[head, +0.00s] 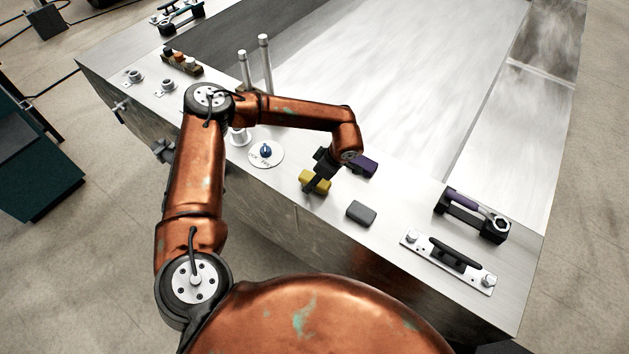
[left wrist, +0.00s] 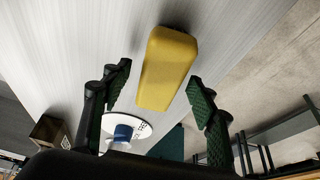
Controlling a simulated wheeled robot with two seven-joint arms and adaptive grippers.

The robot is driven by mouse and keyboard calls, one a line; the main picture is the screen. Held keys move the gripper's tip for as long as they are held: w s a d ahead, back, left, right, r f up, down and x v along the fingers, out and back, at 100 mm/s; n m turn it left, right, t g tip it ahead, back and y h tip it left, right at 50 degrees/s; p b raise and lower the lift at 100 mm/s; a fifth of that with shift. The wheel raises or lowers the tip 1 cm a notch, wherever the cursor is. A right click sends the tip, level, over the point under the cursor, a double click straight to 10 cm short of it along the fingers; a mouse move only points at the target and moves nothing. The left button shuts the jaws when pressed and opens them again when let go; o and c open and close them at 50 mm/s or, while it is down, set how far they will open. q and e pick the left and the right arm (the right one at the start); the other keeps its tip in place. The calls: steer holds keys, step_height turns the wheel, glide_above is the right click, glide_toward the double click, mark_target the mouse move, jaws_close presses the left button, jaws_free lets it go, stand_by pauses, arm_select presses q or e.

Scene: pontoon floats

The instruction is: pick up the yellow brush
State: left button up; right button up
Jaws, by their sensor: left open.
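The yellow brush (head: 309,180) is a small yellow block on the pale metal top, near its front edge. My left gripper (head: 324,172) is right over it in the head view and hides part of it. In the left wrist view the yellow brush (left wrist: 170,58) lies between the two spread fingers of my left gripper (left wrist: 159,78), slightly ahead of the tips. I see a gap on both sides, and the jaws are open and empty. Whether the fingertips reach down beside the brush I cannot tell. My right gripper is not in view.
A purple block (head: 365,166) lies just behind my left gripper, and a dark grey block (head: 361,213) to its right. A white disc with a blue knob (head: 266,151) is to the left. Two upright posts (head: 265,62) stand farther back. A black handle (head: 450,256) is at right.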

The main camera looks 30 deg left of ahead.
arm_select(q)
steer(key=shift+f, duration=0.3)
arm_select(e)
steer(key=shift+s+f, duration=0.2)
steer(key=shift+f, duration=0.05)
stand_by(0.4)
arm_select(q)
steer(key=c, duration=1.3)
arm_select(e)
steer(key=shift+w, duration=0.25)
